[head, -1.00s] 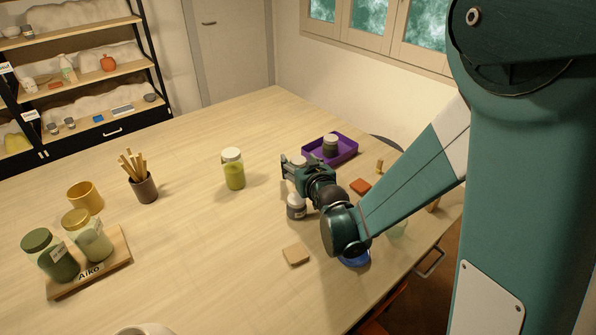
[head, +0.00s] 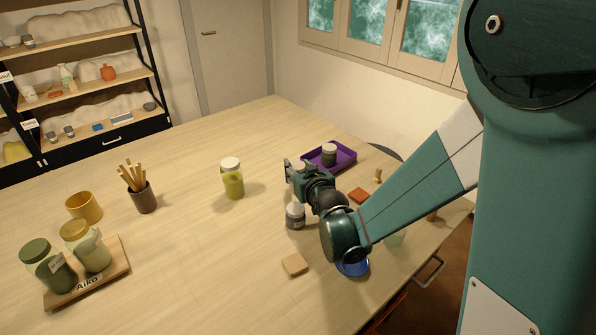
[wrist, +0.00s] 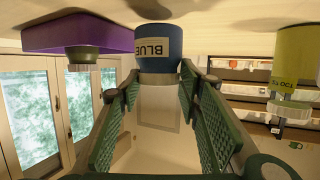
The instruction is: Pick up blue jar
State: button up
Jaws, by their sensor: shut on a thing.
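In the wrist view, which is upside down, the blue jar (wrist: 158,47) has a blue body, a label reading "BLUE" and a greyish lid. My gripper (wrist: 159,84) has its two green padded fingers closed on either side of the jar's lid end. In the head view my gripper (head: 294,171) is over the table, in front of the purple tray. There the jar is mostly hidden by my gripper. I cannot tell whether its base touches the table.
The purple tray (head: 346,161) holds a dark jar (head: 329,154) behind my gripper. A grey-white bottle (head: 295,215) stands close below it. A yellow-green jar (head: 232,178) stands to the left. A wooden tile (head: 294,264) and a blue dish (head: 353,268) lie nearer.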

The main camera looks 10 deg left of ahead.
notch_tip(320, 180, up, 8)
jog(key=shift+f+p, duration=0.15)
jog(key=shift+p, duration=0.7)
jog(key=shift+r, duration=0.3)
